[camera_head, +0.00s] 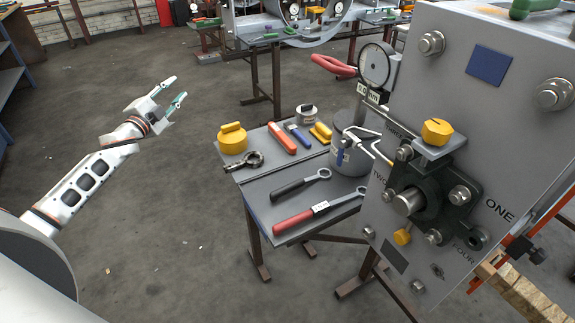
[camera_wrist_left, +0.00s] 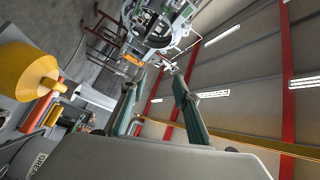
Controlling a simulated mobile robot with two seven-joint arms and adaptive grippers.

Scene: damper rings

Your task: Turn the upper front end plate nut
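The grey end plate (camera_head: 490,130) stands at the right in the head view, with a hex nut (camera_head: 431,43) at its upper left and another (camera_head: 552,94) at its upper right. A dark flange (camera_head: 425,190) with several smaller nuts sits lower on it, around a round shaft end. I cannot tell for sure which nut the task names. My left gripper (camera_head: 174,90) is open and empty in the air at the left, well apart from the plate. Its two fingers also show apart in the left wrist view (camera_wrist_left: 160,80). My right gripper is out of view.
A small work table (camera_head: 262,190) before the plate bears a red-handled wrench (camera_head: 300,215), a black-handled wrench (camera_head: 290,186), a yellow pot (camera_head: 232,140) and a grease tin (camera_head: 350,150). A dial gauge (camera_head: 375,65) is beside the plate. Floor between my left arm and the table is clear.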

